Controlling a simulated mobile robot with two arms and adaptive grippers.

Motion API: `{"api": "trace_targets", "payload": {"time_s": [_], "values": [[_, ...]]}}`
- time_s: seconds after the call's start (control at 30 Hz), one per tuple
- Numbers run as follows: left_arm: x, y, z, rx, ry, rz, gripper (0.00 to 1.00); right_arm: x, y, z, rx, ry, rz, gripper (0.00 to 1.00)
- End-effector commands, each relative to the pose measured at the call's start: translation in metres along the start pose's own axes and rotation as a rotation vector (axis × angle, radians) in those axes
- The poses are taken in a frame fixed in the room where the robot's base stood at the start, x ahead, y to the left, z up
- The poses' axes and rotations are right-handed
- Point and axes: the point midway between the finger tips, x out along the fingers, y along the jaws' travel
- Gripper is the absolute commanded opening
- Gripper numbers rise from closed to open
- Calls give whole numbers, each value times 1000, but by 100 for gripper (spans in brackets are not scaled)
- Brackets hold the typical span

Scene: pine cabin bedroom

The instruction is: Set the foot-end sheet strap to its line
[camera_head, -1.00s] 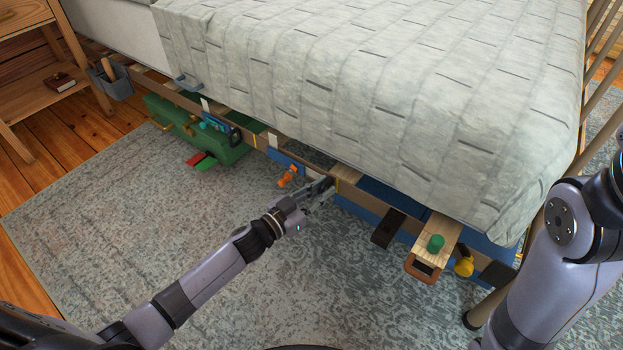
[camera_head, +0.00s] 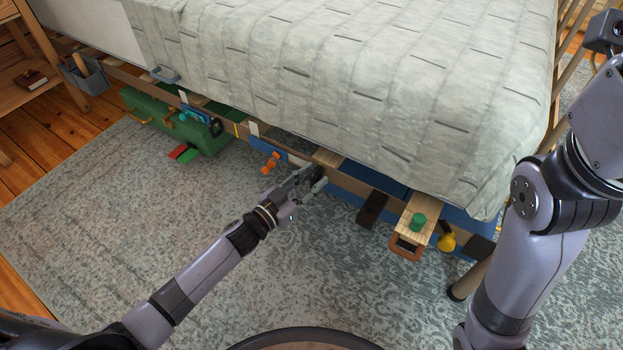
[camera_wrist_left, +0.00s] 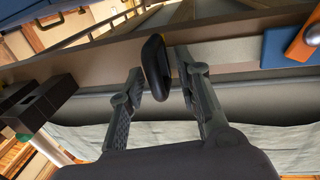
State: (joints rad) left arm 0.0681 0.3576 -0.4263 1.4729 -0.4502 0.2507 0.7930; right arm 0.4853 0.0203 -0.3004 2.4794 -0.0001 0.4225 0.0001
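My left gripper (camera_head: 318,178) is at the bed's side rail, beneath the edge of the quilt. In the left wrist view, its two fingers (camera_wrist_left: 160,72) stand apart on either side of a small black oval tab (camera_wrist_left: 156,66) in front of the rail. A gap shows on the tab's right side; on the left I cannot tell if finger and tab touch. Which piece is the foot-end sheet strap, and where its line is, I cannot make out; a pale wood piece (camera_head: 327,157) lies on the rail behind the gripper.
An orange clip on a blue panel (camera_head: 271,163) is left of the gripper. A dark block (camera_head: 372,209), a wooden piece with a green knob (camera_head: 418,221) and a yellow knob (camera_head: 446,242) are to the right. A green case (camera_head: 165,122) sits under the bed.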

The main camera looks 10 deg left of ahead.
Motion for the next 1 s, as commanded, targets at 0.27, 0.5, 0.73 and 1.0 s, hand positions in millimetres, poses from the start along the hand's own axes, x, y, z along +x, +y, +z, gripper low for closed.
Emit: {"api": "trace_targets", "payload": {"time_s": [0.27,0.5,0.73,1.0], "values": [[-35,0,2,-1,-4,0,31,0,0,0,-1,1,0,40],[-86,0,2,-1,-4,1,31,0,0,0,0,0,0,40],[-115,0,1,1,-2,1,31,0,0,0,0,0,0,40],[-120,0,0,1,0,1,31,0,0,0,0,0,0,40]]}}
